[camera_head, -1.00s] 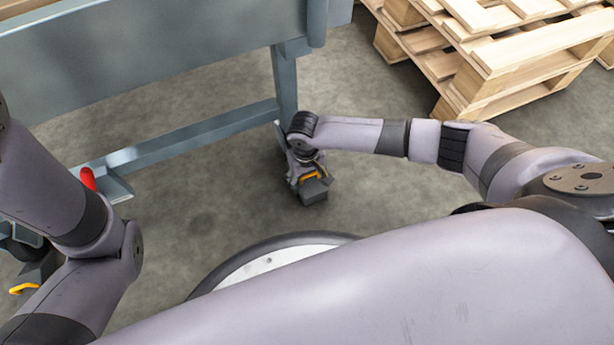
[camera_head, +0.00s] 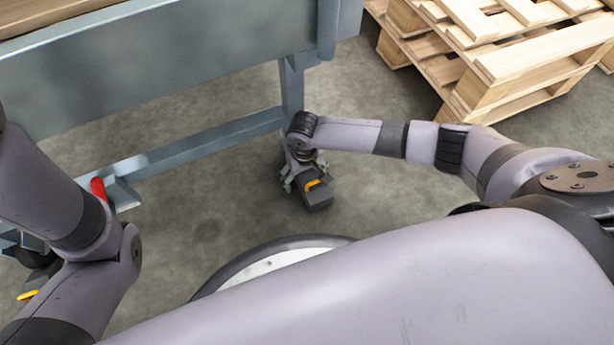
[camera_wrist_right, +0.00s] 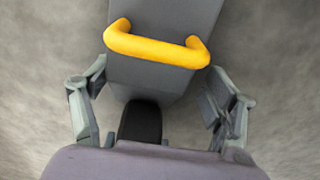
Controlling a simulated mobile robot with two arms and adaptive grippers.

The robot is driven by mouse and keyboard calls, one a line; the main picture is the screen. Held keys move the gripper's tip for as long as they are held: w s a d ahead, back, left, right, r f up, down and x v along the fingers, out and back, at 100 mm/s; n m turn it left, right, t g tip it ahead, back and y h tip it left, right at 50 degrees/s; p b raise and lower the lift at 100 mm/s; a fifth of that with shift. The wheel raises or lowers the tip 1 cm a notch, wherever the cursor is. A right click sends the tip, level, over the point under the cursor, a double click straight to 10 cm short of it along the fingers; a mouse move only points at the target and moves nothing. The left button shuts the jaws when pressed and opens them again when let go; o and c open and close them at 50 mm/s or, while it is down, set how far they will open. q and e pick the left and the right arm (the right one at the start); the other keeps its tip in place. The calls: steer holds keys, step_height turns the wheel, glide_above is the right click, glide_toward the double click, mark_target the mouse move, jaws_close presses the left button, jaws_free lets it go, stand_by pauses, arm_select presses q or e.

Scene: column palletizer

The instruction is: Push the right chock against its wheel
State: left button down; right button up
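The right chock (camera_head: 319,197) is a dark grey block with a yellow handle, on the floor near the bench leg (camera_head: 291,88). In the right wrist view the chock (camera_wrist_right: 155,80) lies between the spread fingers of my right gripper (camera_wrist_right: 158,112), with gaps at both sides. This gripper (camera_head: 302,178) is open and low over the floor. The chock's wheel is not clearly visible, so I cannot tell whether they touch. My left gripper (camera_head: 32,258) is at the left edge, partly hidden by my arm, beside another yellow handle (camera_head: 28,295).
The grey bench (camera_head: 190,65) with its lower rail (camera_head: 210,140) stands across the upper left. A red lever (camera_head: 98,188) sticks up at the rail's left end. Wooden pallets (camera_head: 500,65) are stacked at upper right.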

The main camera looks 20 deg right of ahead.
mark_target(306, 175)
steer(key=shift+s+d, duration=0.15)
steer(key=shift+r, duration=0.35)
step_height(306, 175, up, 11)
steer(key=shift+r, duration=0.15)
stand_by(0.6)
